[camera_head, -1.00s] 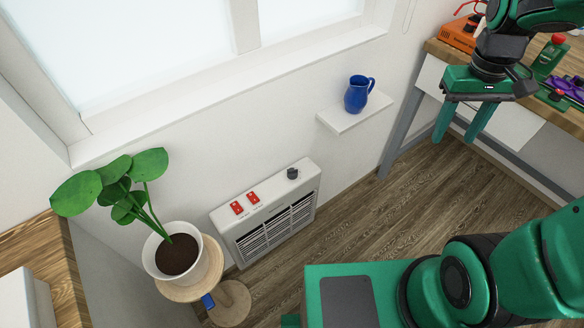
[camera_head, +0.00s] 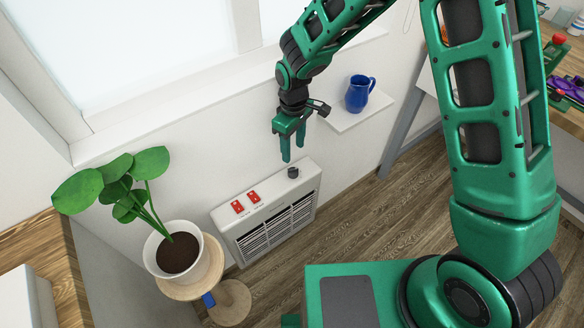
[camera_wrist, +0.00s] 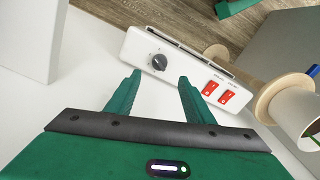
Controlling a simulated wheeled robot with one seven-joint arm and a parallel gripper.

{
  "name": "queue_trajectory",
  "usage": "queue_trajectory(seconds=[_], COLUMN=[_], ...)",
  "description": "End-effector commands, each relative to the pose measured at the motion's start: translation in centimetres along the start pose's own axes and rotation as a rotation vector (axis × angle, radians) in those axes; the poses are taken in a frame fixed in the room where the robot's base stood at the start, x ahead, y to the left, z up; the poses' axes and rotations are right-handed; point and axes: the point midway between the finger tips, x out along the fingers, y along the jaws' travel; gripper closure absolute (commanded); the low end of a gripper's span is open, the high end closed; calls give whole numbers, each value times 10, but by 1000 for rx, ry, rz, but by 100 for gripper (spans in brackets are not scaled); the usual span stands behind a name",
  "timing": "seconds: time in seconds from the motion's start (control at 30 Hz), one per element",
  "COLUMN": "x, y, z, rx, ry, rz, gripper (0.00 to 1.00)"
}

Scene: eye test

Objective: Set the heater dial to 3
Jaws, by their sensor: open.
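The white heater (camera_head: 265,212) stands against the wall, with a dark round dial (camera_head: 293,173) at the right end of its top panel and two red switches (camera_head: 245,202) to the left. In the wrist view the dial (camera_wrist: 159,62) shows a pale pointer mark; its number is too small to read. My gripper (camera_head: 293,158) points down, open and empty, just above the dial in the head view. In the wrist view its two green fingers (camera_wrist: 158,84) are apart and the dial lies beyond them, not between them. I see no contact.
A blue jug (camera_head: 357,94) stands on a white wall shelf (camera_head: 350,120) right of my gripper. A potted plant (camera_head: 178,254) on a round wooden stand (camera_head: 232,303) is left of the heater. A workbench (camera_head: 568,118) is at the right.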

Motion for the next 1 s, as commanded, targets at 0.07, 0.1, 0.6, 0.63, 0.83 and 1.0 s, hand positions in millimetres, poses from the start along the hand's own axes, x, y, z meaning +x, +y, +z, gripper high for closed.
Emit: queue_trajectory(seconds=[0.07, 0.1, 0.6, 0.63, 0.83, 1.0], x=[6, 10, 90, 93, 106, 107], y=[-1, -1, 0, 0, 0, 0], z=[-1, 0, 0, 0, 0, 0], rx=[-3, -3, 0, 0, 0, 0], ry=[-1, -2, -2, -2, -1, 0], rz=[-1, -2, -1, -1, 0, 0], gripper=[52, 52, 52, 52, 52, 52])
